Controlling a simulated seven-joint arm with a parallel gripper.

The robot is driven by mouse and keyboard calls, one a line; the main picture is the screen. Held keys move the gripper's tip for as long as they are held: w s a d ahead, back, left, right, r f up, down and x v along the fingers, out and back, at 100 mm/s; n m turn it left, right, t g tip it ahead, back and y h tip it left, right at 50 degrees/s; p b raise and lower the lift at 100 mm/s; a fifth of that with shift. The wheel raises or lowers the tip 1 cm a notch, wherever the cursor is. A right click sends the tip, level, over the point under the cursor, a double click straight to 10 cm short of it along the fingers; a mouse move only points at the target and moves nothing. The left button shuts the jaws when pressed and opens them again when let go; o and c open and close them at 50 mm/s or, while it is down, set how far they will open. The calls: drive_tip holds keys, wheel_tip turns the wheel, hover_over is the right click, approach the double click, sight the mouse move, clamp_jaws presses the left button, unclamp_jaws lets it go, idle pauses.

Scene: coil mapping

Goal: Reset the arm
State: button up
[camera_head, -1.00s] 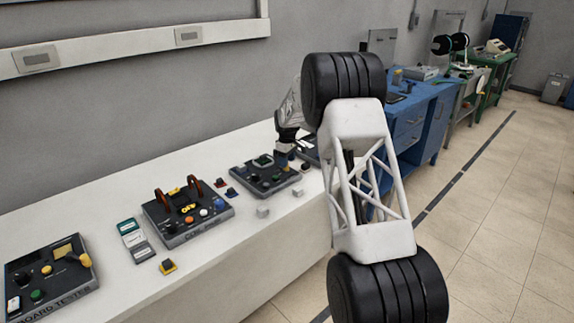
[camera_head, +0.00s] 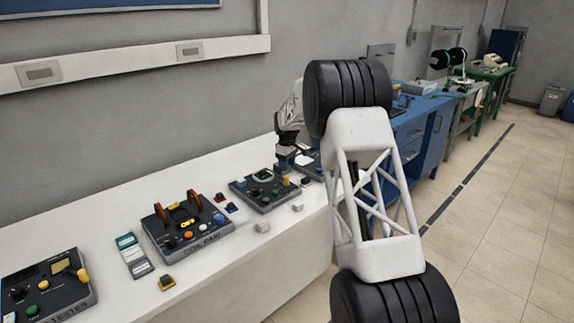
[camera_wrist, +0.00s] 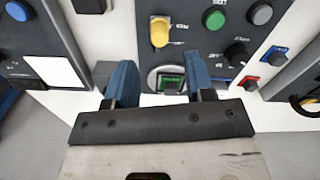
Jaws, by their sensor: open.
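My gripper shows in the wrist view (camera_wrist: 160,85) with its two blue fingers apart and nothing between them. In the head view my gripper (camera_head: 284,158) is small and partly hidden, over the far end of the white bench (camera_head: 235,165), by the dark device (camera_head: 262,192). My arm's white link and black joints cover part of the view.
A blue cabinet (camera_head: 420,135) stands beyond; floor on the right is clear.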

drive_tip(key=shift+r, duration=0.1)
